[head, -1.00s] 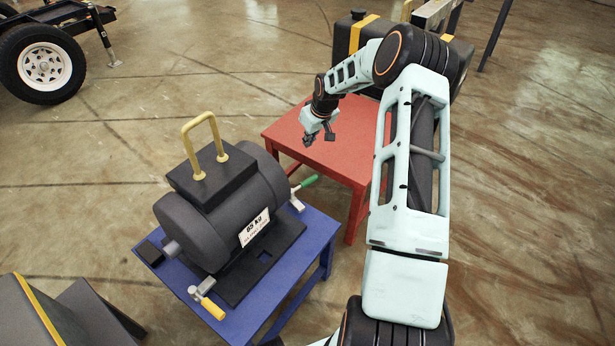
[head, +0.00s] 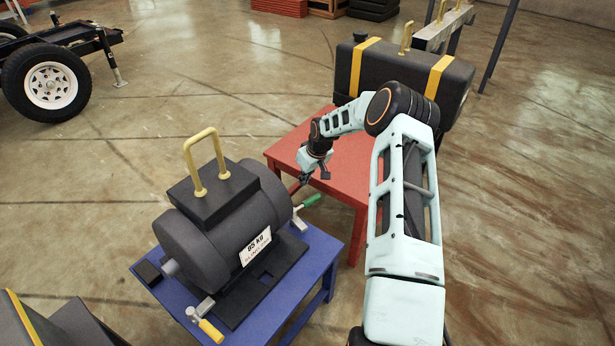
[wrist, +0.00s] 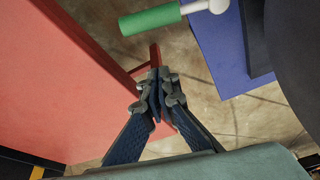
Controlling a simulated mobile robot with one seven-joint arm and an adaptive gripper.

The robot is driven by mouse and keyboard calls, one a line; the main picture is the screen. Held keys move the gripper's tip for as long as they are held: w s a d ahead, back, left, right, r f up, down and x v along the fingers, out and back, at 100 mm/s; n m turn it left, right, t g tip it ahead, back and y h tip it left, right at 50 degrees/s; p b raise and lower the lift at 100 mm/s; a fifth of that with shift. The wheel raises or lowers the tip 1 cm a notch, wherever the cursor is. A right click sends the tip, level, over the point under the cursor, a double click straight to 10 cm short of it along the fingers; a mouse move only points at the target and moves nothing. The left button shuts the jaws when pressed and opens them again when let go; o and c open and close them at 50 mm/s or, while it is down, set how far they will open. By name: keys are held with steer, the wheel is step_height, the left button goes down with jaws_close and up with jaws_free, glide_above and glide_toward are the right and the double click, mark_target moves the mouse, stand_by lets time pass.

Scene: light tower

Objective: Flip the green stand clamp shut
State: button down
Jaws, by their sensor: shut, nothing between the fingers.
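The green stand clamp (head: 307,203) is a lever with a green grip on the far right side of the blue stand (head: 318,246), beside the dark motor. Its green handle (wrist: 150,20) shows at the top of the wrist view, with a pale arm running right toward the stand. The handle sticks out past the stand's edge. My gripper (head: 305,180) is just above and behind the green handle in the head view. In the wrist view my gripper (wrist: 158,92) is shut and empty, apart from the handle in the picture. The clamp's base is partly hidden.
A dark motor (head: 222,225) marked 85 KG with a yellow loop handle sits on the blue stand. A yellow-handled clamp (head: 208,327) is at the stand's near side. A red table (head: 345,165) stands close behind my gripper. A large dark case (head: 400,72) lies beyond it.

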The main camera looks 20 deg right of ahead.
steer(key=shift+s+d+f+b, duration=0.25)
steer(key=shift+s+f, duration=0.45)
steer(key=shift+f, duration=0.25)
steer(key=shift+s+d+f+b, duration=0.25)
steer(key=shift+s+f, duration=0.4)
steer(key=shift+f, duration=0.25)
steer(key=shift+s+a, duration=0.1)
